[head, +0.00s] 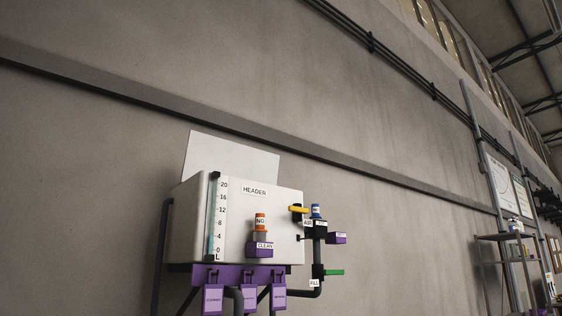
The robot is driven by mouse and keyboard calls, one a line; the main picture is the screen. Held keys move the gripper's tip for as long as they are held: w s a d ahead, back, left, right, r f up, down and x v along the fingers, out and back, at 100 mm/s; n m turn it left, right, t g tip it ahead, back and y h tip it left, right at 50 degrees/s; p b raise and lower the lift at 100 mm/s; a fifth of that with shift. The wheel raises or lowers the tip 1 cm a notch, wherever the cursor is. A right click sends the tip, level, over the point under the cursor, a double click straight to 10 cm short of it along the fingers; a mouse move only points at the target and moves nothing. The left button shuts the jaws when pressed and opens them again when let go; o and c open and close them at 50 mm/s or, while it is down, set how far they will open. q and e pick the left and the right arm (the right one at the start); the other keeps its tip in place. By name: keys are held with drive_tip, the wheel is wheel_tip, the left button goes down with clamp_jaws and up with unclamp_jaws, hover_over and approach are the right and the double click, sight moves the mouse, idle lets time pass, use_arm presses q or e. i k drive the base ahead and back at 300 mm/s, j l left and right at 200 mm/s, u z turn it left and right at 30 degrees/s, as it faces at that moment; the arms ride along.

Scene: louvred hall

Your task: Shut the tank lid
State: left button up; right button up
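The header tank (189,222) is a white box marked HEADER, standing against the wall in the lower middle of the head view. Its lid (232,159) is a flat pale panel standing raised along the tank's back edge, so the tank is open. A level scale (221,215) with figures up to 20 runs up the front left of the tank. The inside of the tank is hidden from this low angle. Neither of my grippers shows in the head view.
An orange-topped fitting (260,222) sits on the tank's front. Right of the tank is pipework with a yellow handle (298,209) and a green handle (333,272). Purple tags (213,299) hang below. A shelf rack (504,237) stands far right.

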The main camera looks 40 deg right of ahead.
sight(205, 152)
drive_tip(key=i+j+z, duration=0.15)
drive_tip(key=j+z, duration=0.25)
drive_tip(key=i+j+z, duration=0.1)
drive_tip(key=z, duration=0.25)
drive_tip(key=j+z, duration=0.95)
drive_tip(key=j, duration=0.35)
drive_tip(key=k+j+z, duration=0.1)
drive_tip(key=j+z, duration=0.15)
drive_tip(key=j, duration=0.35)
